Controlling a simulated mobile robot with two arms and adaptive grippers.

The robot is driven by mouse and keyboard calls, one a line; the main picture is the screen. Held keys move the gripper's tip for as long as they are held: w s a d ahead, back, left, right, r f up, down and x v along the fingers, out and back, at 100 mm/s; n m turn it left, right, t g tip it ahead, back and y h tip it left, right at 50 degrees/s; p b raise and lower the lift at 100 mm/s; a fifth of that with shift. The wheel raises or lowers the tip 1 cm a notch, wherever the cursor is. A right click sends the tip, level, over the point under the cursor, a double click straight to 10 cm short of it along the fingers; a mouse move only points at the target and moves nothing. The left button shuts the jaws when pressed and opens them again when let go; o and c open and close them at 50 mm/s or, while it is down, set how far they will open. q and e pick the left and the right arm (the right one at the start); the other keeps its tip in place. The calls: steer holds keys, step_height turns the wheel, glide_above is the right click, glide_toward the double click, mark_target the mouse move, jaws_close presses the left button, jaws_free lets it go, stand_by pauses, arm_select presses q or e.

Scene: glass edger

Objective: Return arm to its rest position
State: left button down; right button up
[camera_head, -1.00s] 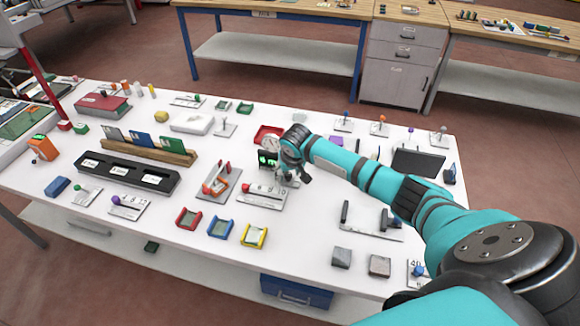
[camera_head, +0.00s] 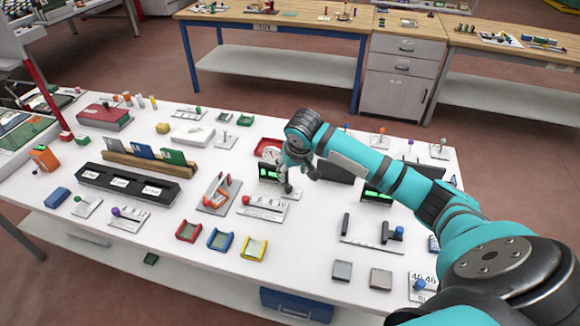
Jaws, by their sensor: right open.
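My right arm is teal and comes in from the right. Its right gripper (camera_head: 298,180) is open and empty, its fingers pointing down above the middle of the white table (camera_head: 300,254). It hangs just behind and right of a plate with a red knob and digits (camera_head: 262,207). A small device with a green display (camera_head: 268,172) stands just left of the fingers, partly covered by the gripper. A round white dial (camera_head: 270,154) in a red tray stands behind it. My left gripper is out of view.
Red, blue and yellow trays (camera_head: 221,240) lie at the front. A black-ended fixture (camera_head: 372,236) and two grey blocks (camera_head: 342,271) lie at the front right. A black box with three labels (camera_head: 128,184) is on the left. Wooden benches (camera_head: 285,21) stand behind.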

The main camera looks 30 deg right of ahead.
steer(key=shift+a, duration=0.1)
steer(key=s+a+f+n, duration=0.1)
steer(key=s+a+f, duration=0.2)
steer(key=s+a, duration=0.1)
steer(key=s+a+f+n+y, duration=0.1)
steer(key=s+a+f+n, duration=0.1)
steer(key=s+a, duration=0.3)
steer(key=s+a+f+n+y, duration=0.1)
steer(key=s+a+f+n, duration=0.1)
steer(key=s+a+f, duration=0.2)
steer(key=shift+s+a, duration=0.15)
steer(key=shift+a, duration=0.6)
steer(key=s+a+n, duration=0.1)
steer(key=s, duration=1.6)
step_height(320, 180, down, 27)
steer(key=s+g+b, duration=0.1)
steer(key=g+b, duration=0.1)
steer(key=b, duration=0.1)
steer(key=s+d+f+g+b, duration=0.1)
steer(key=s+d+f+b, duration=0.1)
steer(key=s+f, duration=1.5)
step_height(320, 180, down, 2)
steer(key=shift+s+d+f+h, duration=0.1)
steer(key=shift+s+d+h, duration=0.05)
steer(key=shift+d+h, duration=0.2)
